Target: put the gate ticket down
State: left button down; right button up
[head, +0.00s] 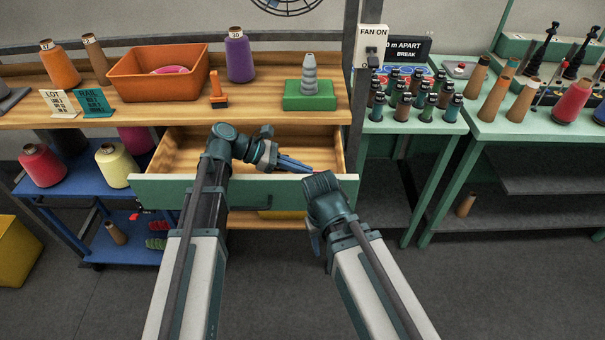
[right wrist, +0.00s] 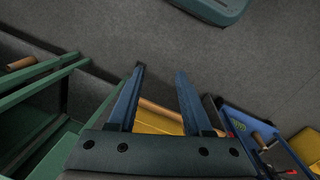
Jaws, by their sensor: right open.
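I cannot make out a gate ticket in either view. Two standing cards are on the wooden bench top, a white one headed LOT (head: 60,103) and a teal one headed RAIL (head: 93,104). My left gripper (head: 308,167) is over the open drawer (head: 185,150), its blue fingers pointing right. The fingers lie close together, and whether they hold anything is too small to tell. My right gripper (right wrist: 160,72) is open and empty in the right wrist view. In the head view it hangs in front of the drawer's right end, fingers downward and partly hidden.
The bench top (head: 270,116) carries an orange bin (head: 130,78), a purple cone (head: 239,58) and a green block with a grey stacked peg (head: 308,90). A green bench with bottles (head: 425,98) stands right, a blue cart (head: 85,185) left. The drawer front (head: 160,190) juts out.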

pick_arm(q)
jog(key=shift+r, duration=0.1)
jog(key=c, duration=1.1)
grip_release()
jog(key=shift+r, duration=0.15)
jog(key=p+v, duration=0.5)
jog(key=v, duration=0.7)
jog(key=shift+p, duration=0.35)
